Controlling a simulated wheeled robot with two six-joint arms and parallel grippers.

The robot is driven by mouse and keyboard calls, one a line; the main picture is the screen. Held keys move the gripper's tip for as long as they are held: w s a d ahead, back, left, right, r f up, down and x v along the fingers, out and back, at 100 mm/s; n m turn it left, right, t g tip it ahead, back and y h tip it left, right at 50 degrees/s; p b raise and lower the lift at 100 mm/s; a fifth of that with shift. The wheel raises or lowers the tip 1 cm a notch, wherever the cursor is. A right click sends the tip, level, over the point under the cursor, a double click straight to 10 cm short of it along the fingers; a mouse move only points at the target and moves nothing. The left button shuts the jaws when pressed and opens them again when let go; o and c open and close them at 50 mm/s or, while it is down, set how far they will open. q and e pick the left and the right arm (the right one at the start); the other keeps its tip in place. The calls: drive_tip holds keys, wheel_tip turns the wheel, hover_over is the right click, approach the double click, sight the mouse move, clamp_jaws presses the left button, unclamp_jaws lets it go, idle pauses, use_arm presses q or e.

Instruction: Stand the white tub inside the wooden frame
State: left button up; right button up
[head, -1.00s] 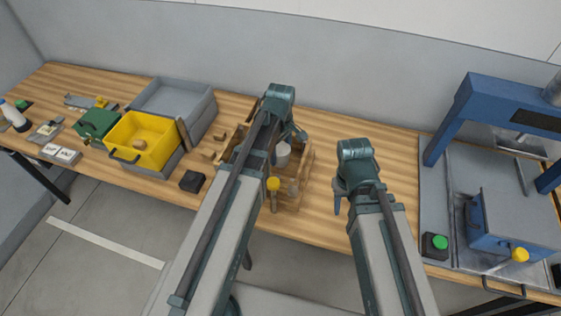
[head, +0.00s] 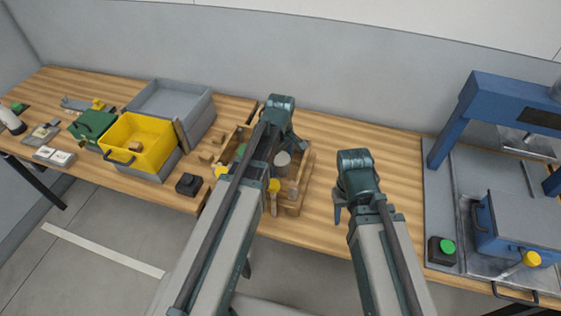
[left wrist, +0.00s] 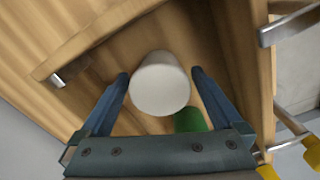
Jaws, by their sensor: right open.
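The white tub (head: 282,158) stands inside a wooden frame (head: 296,207) in the middle of the bench, in the head view. In the left wrist view the tub (left wrist: 160,84) is seen from above, near wooden walls (left wrist: 262,95). My left gripper (head: 290,142) is over the frame. In the left wrist view its two fingers (left wrist: 160,75) are spread on either side of the tub, with thin gaps showing; contact is not visible. My right gripper (head: 342,208) is open and empty, right of the frame. The left arm hides part of the frame.
A green object (left wrist: 190,120) is close beside the tub. A yellow-topped item (head: 274,186) is at the frame's front. A yellow bin (head: 150,128), grey crate (head: 190,92) and black block (head: 188,184) are left. A blue press (head: 470,100) stands right.

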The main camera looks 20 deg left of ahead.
sight(280, 158)
use_arm(q)
wheel_tip(280, 158, up, 12)
drive_tip(key=p, duration=1.2)
drive_tip(key=s+d+m+y, duration=0.1)
drive_tip(key=s+d+m, duration=0.9)
drive_tip(key=s+m, duration=0.4)
drive_tip(key=m, duration=0.2)
drive_tip(key=shift+s+d+r+m, duration=0.2)
drive_tip(key=shift+m, duration=0.2)
drive_tip(key=shift+f, duration=0.1)
wheel_tip(280, 158, down, 2)
drive_tip(key=shift+f+b, duration=0.2)
drive_tip(key=shift+b, duration=0.95)
